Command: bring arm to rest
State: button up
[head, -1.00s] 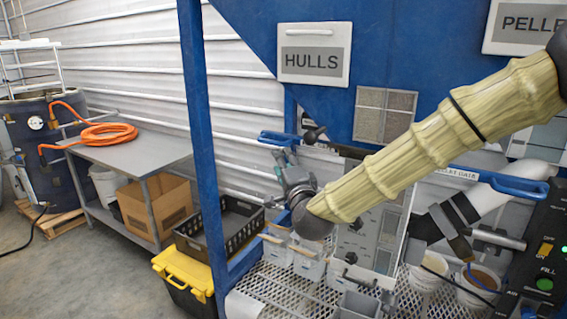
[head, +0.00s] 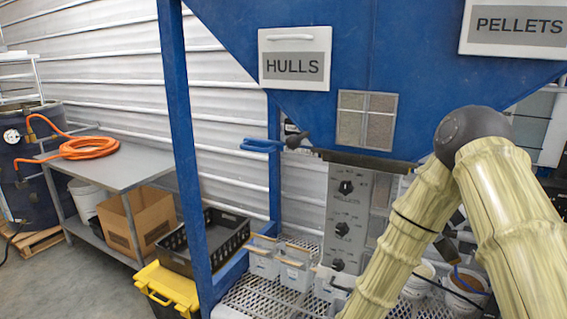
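My arm (head: 430,215), in a pale ribbed sleeve with a dark round elbow, is folded at the right side of the head view. Its elbow is high and its forearm slopes down to the left, out of the bottom of the picture. My gripper is not visible.
A blue post (head: 184,130) and a perforated shelf (head: 265,298) with several small grey bins (head: 294,268) are close by. White buckets (head: 463,285) are partly behind my arm. A black crate (head: 205,243), a yellow-lidded box (head: 165,287) and a grey table (head: 125,167) stand left.

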jog(key=s+d+f+n+g+h+b, duration=0.1)
jog(key=s+d+f+n+g, duration=0.2)
jog(key=s+f, duration=0.55)
jog(key=s+d+f+g+h, duration=0.1)
jog(key=s+d+f+g, duration=0.1)
jog(key=s+d+f, duration=0.55)
jog(key=s+d+f+n+g+h+b, duration=0.1)
jog(key=s+d+f+g, duration=0.1)
jog(key=s, duration=0.8)
jog(key=s+d+f+n+g+h, duration=0.1)
jog(key=s+d+f, duration=0.4)
jog(key=s, duration=0.5)
jog(key=shift+s+d+n+g+b, duration=0.25)
jog(key=shift+d+n+g+b, duration=0.25)
jog(key=shift+g, duration=0.4)
jog(key=shift+a, duration=0.15)
